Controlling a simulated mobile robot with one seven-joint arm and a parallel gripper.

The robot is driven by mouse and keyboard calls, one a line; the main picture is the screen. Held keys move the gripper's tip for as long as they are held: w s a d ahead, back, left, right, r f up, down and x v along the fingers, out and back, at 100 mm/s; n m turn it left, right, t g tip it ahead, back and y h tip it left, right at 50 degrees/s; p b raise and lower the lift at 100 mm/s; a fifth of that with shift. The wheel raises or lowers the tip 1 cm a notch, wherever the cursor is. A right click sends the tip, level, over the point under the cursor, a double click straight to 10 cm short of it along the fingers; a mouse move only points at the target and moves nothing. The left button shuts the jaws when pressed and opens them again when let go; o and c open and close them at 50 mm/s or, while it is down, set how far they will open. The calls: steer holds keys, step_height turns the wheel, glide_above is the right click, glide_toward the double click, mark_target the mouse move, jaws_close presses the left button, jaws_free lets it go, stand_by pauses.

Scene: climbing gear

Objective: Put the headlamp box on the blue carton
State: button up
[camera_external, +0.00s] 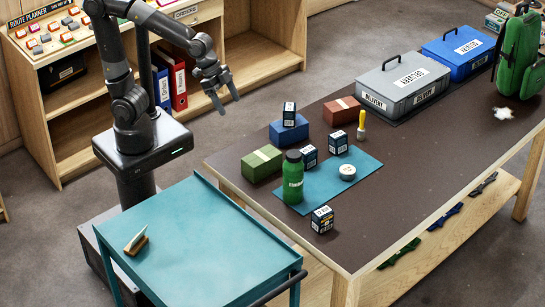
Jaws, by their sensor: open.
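The blue carton (285,136) sits near the left edge of the dark table. A small dark box with a white label (289,116) stands upright on top of it. Similar small boxes stand beside the mat (322,219) at the front, by the green bottle (309,156), and on the blue mat (338,143). Their print is too small to tell which is the headlamp box. My gripper (229,103) is open and empty, its fingers apart, in the air left of the table and away from the blue carton.
A green carton (262,166), green bottle (293,184), red-brown carton (343,110), yellow-handled tool (361,126) and white round tin (347,171) crowd the mat area (318,196). Grey (402,92) and blue toolboxes (458,55) stand behind. The table's right front is clear. A teal cart (200,250) stands at front left.

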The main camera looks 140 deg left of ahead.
steer(key=s+d+r+m+h, duration=0.1)
steer(key=s+d+m, duration=0.1)
steer(key=s+d, duration=0.3)
steer(key=s+d+r+m+h, duration=0.1)
steer(key=s+d, duration=0.4)
steer(key=d, duration=0.8)
steer(key=shift+s+d+m, duration=0.15)
steer(key=shift+s+m, duration=0.25)
steer(key=shift+m, duration=0.3)
